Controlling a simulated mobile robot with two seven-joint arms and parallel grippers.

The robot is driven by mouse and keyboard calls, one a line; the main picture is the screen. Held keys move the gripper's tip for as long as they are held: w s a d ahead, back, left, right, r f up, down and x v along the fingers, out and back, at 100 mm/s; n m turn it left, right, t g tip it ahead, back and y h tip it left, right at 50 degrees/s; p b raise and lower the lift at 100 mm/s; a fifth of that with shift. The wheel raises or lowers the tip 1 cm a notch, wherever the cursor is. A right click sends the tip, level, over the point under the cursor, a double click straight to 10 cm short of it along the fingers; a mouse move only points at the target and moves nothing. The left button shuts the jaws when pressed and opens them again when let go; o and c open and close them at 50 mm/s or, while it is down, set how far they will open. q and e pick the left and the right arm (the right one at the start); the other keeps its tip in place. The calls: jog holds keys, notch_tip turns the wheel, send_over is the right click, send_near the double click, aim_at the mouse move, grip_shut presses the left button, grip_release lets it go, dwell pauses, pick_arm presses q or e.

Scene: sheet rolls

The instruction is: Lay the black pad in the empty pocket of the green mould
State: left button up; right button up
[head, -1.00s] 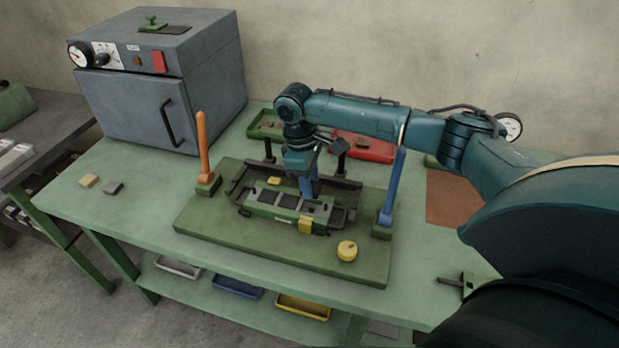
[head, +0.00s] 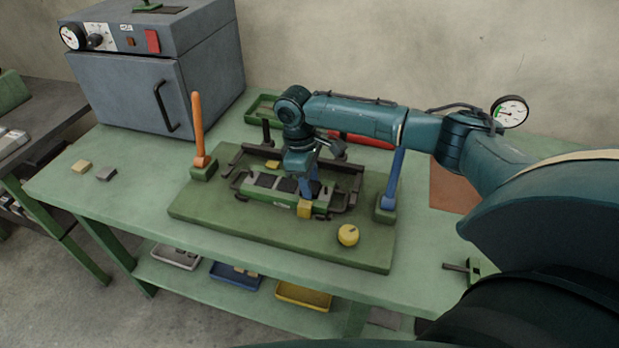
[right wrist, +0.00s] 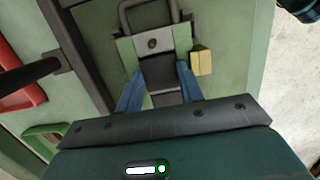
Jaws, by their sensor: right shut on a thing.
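The green mould (head: 253,196) lies on the green base board, with dark squares along its top. It also shows in the right wrist view (right wrist: 126,52). My right gripper (right wrist: 160,76) points down over the mould's right part, its blue fingers shut on the black pad (right wrist: 165,99). The pad shows dark between the fingers, at or just above the mould's top; I cannot tell whether it touches the pocket. In the head view the gripper (head: 310,195) hides the pad and part of the mould. My left gripper is out of view.
An orange post (head: 198,130) and a blue post (head: 393,180) stand on either side of the mould. A yellow block (head: 304,209) sits at its front, and a yellow knob (head: 348,235) is to the right. A grey oven (head: 150,80) stands behind left.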

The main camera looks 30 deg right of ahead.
jog(key=shift+f, duration=0.15)
jog(key=o, duration=1)
jog(key=shift+s+a+f, duration=0.1)
jog(key=r, duration=0.4)
jog(key=w+r, duration=0.1)
jog(key=r, duration=0.4)
jog(key=w+a+r, duration=0.1)
jog(key=r, duration=0.3)
jog(key=shift+r, duration=0.3)
